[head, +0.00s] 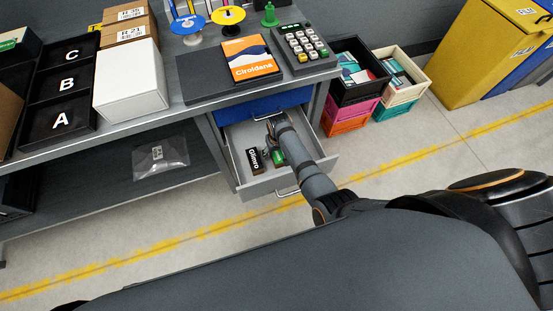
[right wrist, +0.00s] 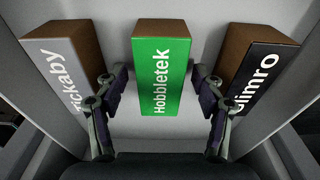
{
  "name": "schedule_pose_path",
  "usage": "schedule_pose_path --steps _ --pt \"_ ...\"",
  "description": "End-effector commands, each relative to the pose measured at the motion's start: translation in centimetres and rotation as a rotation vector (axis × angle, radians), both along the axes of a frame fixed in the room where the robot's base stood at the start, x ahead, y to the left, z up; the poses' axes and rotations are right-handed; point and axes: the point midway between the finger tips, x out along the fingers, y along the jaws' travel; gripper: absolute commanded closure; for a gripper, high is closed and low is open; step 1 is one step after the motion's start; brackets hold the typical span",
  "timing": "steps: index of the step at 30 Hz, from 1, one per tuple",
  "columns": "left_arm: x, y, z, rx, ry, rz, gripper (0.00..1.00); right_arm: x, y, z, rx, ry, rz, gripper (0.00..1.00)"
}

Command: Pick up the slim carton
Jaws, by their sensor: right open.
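The open drawer (head: 243,186) holds slim cartons standing side by side. In the right wrist view, a green carton (right wrist: 161,75) marked "Hobbletek" is in the middle. A grey carton (right wrist: 66,62) is on the left and a black carton (right wrist: 258,72) on the right. In the head view, the black carton (head: 254,161) and part of the green carton (head: 278,157) show; my right arm hides the rest. My right gripper (right wrist: 160,72) is open, its fingers on either side of the green carton with gaps; it reaches into the drawer in the head view (head: 273,123). My left gripper is not in view.
The workbench (head: 190,115) above the drawer carries a flat orange box (head: 250,59), a keypad (head: 303,45), a white box (head: 128,78) and black trays (head: 64,117). Crates (head: 355,78) stand on the floor to the right. The drawer walls (right wrist: 38,85) lie close around the cartons.

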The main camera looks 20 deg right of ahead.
Motion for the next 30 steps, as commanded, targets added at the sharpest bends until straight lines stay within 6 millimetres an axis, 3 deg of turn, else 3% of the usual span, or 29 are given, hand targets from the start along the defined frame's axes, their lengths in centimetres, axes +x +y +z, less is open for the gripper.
schedule_pose_path --steps 7,20,30 --pt "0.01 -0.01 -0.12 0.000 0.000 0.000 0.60 0.08 0.01 0.00 0.000 -0.001 0.000 0.32" --pt "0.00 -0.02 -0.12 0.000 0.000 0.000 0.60 0.05 0.01 -0.04 0.000 -0.001 0.000 0.91" --pt "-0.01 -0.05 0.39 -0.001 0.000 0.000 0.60 0.09 -0.03 0.47 0.000 -0.001 0.000 0.91"
